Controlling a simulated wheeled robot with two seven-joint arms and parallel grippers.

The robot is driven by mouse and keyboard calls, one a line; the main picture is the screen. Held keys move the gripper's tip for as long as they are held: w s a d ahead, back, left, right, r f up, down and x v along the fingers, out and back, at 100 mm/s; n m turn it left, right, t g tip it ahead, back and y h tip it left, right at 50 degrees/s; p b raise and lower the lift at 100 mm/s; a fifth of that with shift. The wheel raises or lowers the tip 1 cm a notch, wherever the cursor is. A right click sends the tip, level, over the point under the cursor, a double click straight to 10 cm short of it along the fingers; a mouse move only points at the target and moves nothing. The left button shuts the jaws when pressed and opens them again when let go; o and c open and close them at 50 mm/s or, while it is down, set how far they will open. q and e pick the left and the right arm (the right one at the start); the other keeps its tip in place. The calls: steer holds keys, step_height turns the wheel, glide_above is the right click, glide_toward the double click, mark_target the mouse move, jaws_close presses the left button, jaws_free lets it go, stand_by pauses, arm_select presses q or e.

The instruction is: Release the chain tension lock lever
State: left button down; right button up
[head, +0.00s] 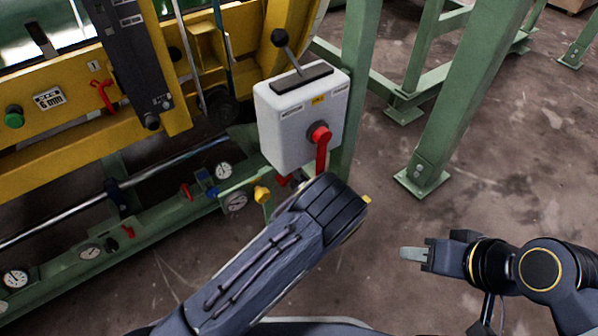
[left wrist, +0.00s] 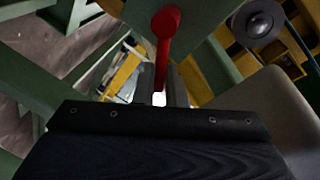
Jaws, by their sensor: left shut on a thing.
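A red lever (left wrist: 164,40) with a round head shows in the left wrist view. Its stem runs down between the fingers of my left gripper (left wrist: 161,88), which is shut on it. In the head view the left wrist hides these fingers and most of what lies below the white box. A red piece (head: 282,181) shows just beside that wrist. A red handle (head: 321,145) hangs down from its hub on the front of the white box (head: 290,118). My right gripper (head: 413,254) is at the lower right, over the floor, holding nothing visible; its finger gap does not show.
A black-knobbed lever (head: 285,48) stands on the box. Green posts (head: 462,90) rise to the right. Gauges (head: 235,202) and small valves line the green beam (head: 140,235) at the left, under the yellow frame (head: 60,145). The floor (head: 490,180) at the right is clear.

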arm_select(q)
steer(key=shift+d+f+m, duration=0.1)
steer(key=shift+f+m, duration=0.05)
steer(key=shift+m, duration=0.15)
steer(key=c, duration=1.5)
jaws_free()
steer(key=f+p+v, duration=0.1)
steer(key=p+v, duration=0.1)
steer(key=v, duration=0.5)
steer(key=shift+s+d+r, duration=0.2)
steer(key=shift+s+r, duration=0.2)
steer(key=shift+r, duration=0.15)
